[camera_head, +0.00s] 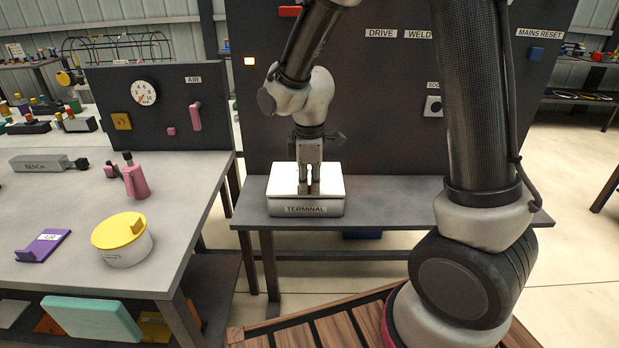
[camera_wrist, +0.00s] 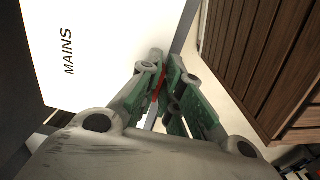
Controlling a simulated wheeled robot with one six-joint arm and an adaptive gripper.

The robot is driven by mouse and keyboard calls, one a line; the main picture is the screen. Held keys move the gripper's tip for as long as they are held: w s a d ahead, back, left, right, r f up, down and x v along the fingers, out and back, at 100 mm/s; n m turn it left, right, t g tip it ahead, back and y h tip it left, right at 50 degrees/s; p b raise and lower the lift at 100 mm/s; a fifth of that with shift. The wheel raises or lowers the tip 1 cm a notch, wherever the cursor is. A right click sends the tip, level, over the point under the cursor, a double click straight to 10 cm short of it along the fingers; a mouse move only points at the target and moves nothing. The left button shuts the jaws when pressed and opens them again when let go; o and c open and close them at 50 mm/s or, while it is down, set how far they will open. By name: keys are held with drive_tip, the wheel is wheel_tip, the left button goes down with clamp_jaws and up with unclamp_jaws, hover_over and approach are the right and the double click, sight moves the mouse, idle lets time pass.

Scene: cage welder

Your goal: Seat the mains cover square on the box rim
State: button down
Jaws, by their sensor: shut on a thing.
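The mains cover (camera_head: 333,182) is a white plate that lies over the top of the grey box marked TERMINAL (camera_head: 326,210) in the head view. It looks roughly level and in line with the box, but I cannot tell whether it is flush on the rim. In the wrist view the cover (camera_wrist: 95,50) fills the upper left, with MAINS lettered on it. My gripper (camera_head: 309,190) points down over the cover's middle. In the wrist view its green-padded fingers (camera_wrist: 160,75) are closed around a narrow red part, mostly hidden between them.
The box stands on a grey shelf (camera_head: 390,195) before a dark panel (camera_head: 390,120) with DRIVE and WELD labels. The shelf is clear to the right. On the left a grey bench (camera_head: 75,210) holds a yellow-lidded tub (camera_head: 125,255) and a pink bottle (camera_head: 135,180).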

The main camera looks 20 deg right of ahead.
drive_tip(key=shift+f, duration=0.35)
idle(0.5)
drive_tip(key=c, duration=1.5)
unclamp_jaws()
drive_tip(key=shift+r, duration=4.5)
